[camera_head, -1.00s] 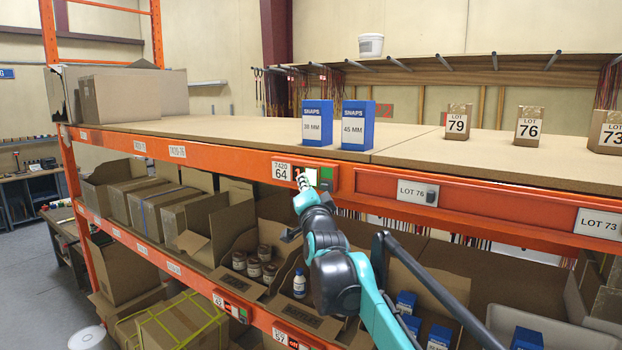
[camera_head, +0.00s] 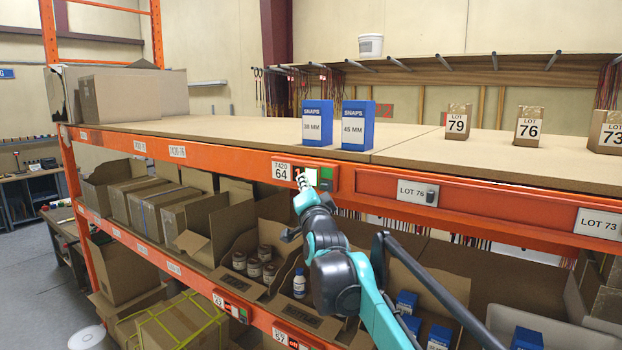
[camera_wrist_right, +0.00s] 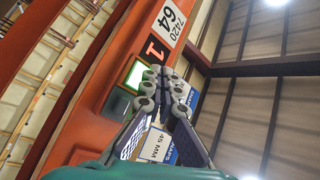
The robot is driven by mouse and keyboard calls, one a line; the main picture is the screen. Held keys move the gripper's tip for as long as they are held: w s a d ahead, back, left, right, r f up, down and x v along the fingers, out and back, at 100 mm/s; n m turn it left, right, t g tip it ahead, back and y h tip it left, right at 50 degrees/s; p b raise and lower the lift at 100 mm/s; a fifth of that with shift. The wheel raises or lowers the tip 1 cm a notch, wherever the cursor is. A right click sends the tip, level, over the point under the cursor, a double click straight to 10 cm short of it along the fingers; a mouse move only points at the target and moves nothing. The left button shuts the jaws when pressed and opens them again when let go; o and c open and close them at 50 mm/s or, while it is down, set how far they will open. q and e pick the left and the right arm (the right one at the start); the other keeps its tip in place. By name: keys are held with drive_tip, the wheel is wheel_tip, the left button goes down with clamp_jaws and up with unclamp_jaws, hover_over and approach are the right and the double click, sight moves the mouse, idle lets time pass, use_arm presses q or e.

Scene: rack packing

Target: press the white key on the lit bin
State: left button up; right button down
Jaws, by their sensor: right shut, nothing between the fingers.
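The pick module under the label "7420 64" (camera_head: 282,172) is on the orange beam. Its white key (camera_head: 313,177) is lit with a green rim; in the right wrist view the lit key (camera_wrist_right: 137,76) is beside a red "1" display (camera_wrist_right: 155,48). A dark green key (camera_head: 326,178) is on its other side. My right gripper (camera_head: 302,182) is shut and empty, its fingertips in front of the module, between the display and the lit key. In the right wrist view the fingertips (camera_wrist_right: 162,82) overlap the lit key's edge; contact cannot be told. My left gripper is not in view.
Two blue SNAPS boxes (camera_head: 318,122) (camera_head: 358,125) stand on the shelf above the module. LOT boxes (camera_head: 458,121) stand further right. Lower, open cartons (camera_head: 213,232) hold jars and blue boxes. More modules (camera_head: 231,306) are on the lower beam.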

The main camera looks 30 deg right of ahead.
drive_tip(key=shift+d, duration=0.15)
drive_tip(key=shift+w+d, duration=0.15)
drive_tip(key=shift+d, duration=0.15)
drive_tip(key=shift+w+d, duration=0.15)
drive_tip(key=shift+d, duration=0.2)
idle(0.9)
drive_tip(key=shift+s+a, duration=0.35)
drive_tip(key=shift+a, duration=0.45)
drive_tip(key=a, duration=0.1)
drive_tip(key=s+a, duration=0.1)
drive_tip(key=a, duration=0.1)
drive_tip(key=s+a, duration=0.1)
drive_tip(key=shift+a, duration=0.25)
drive_tip(key=shift+w, duration=0.1)
idle(0.7)
